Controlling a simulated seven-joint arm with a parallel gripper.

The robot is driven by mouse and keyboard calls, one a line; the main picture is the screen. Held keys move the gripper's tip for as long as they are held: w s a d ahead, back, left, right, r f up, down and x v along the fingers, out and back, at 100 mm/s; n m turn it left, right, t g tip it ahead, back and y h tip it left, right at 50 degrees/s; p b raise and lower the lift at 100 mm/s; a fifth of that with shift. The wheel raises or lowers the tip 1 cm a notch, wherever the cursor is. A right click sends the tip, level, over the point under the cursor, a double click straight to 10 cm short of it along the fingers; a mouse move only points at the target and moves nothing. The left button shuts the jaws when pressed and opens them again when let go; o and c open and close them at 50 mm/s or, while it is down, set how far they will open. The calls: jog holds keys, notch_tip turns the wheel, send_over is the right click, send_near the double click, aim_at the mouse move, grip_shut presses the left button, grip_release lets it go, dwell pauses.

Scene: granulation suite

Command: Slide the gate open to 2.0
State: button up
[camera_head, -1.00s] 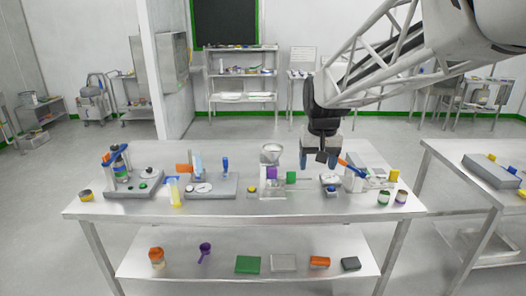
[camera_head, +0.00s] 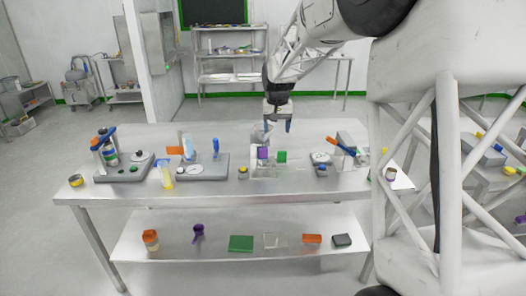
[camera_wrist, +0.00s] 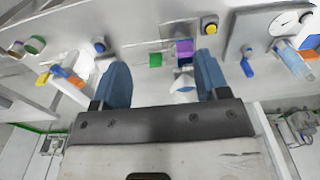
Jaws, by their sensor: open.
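A hopper stand at the middle of the table carries a purple block (camera_head: 263,153) and a green block (camera_head: 282,156) to its right. I cannot tell which part is the gate, and no scale reading is legible. My gripper (camera_head: 278,126) is above and behind this stand, open and empty, and hides much of the funnel. In the wrist view my gripper (camera_wrist: 163,82) has its two blue fingers spread. The purple block (camera_wrist: 184,50) shows beyond the right finger's inner side, and the green block (camera_wrist: 155,60) shows between the fingers. A whitish funnel part (camera_wrist: 183,88) lies between the fingers.
A yellow button (camera_head: 243,170) is left of the stand. A small dial scale (camera_head: 320,158) and an orange-handled device (camera_head: 340,145) are to the right.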

send_over(263, 150)
jog(key=shift+g, duration=0.3)
jog(key=f, duration=0.9)
jog(key=shift+w, duration=0.4)
jog(key=shift+d+f, duration=0.1)
jog(key=shift+f, duration=3.8)
grip_shut()
jog(key=shift+a, duration=1.45)
jog(key=shift+c, duration=1.4)
grip_release()
jog(key=shift+a, duration=0.1)
jog(key=shift+o, duration=1.4)
